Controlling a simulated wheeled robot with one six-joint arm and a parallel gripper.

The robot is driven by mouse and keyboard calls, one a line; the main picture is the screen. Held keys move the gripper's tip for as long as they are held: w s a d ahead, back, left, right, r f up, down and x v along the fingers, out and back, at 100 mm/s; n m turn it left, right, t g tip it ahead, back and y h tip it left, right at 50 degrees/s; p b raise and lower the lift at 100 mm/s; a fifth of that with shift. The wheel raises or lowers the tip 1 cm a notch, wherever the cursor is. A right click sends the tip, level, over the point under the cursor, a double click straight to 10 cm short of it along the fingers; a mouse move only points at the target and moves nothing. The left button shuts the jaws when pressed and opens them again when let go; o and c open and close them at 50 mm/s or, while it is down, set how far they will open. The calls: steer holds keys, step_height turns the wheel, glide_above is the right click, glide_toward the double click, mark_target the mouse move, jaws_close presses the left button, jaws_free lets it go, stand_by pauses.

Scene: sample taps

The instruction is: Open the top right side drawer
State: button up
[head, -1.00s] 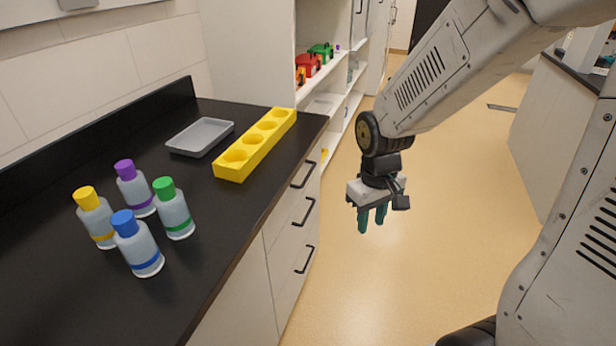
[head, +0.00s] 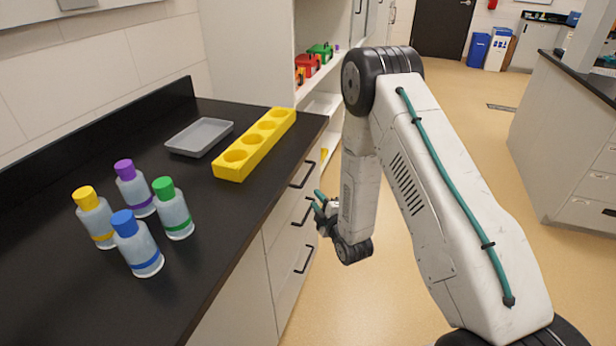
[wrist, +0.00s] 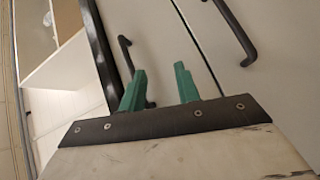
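The top drawer (head: 292,190) on the right of the counter front is closed, with a black bar handle (head: 303,174). My gripper (head: 318,200) is beside the drawer fronts, pointing toward them, partly hidden behind my forearm in the head view. In the wrist view my gripper (wrist: 160,70) shows two green fingers spread apart with nothing held between them. The top handle (wrist: 125,52) passes behind the left finger, near the black counter edge. The middle drawer's handle (wrist: 236,32) lies to the right. Whether a finger touches a handle cannot be told.
The black counter (head: 60,300) overhangs the drawers. It holds several capped bottles (head: 138,247), a grey tray (head: 200,137) and a yellow rack (head: 255,148). A bottom handle (head: 305,258) sits lower. Open shelves (head: 322,104) stand behind; the floor (head: 400,300) to the right looks clear.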

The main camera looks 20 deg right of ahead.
mark_target(308, 175)
steer(key=w+r, duration=0.1)
steer(key=w, duration=0.1)
steer(key=w+r+n+t, duration=0.1)
steer(key=w+r, duration=0.1)
steer(key=w, duration=0.1)
steer(key=w+a+r+t, duration=0.1)
steer(key=w+r, duration=0.1)
steer(key=shift+w+a+n+y, duration=0.1)
steer(key=shift+w+n+y, duration=0.2)
steer(key=shift+w, duration=0.05)
steer(key=shift+f, duration=0.1)
jaws_close()
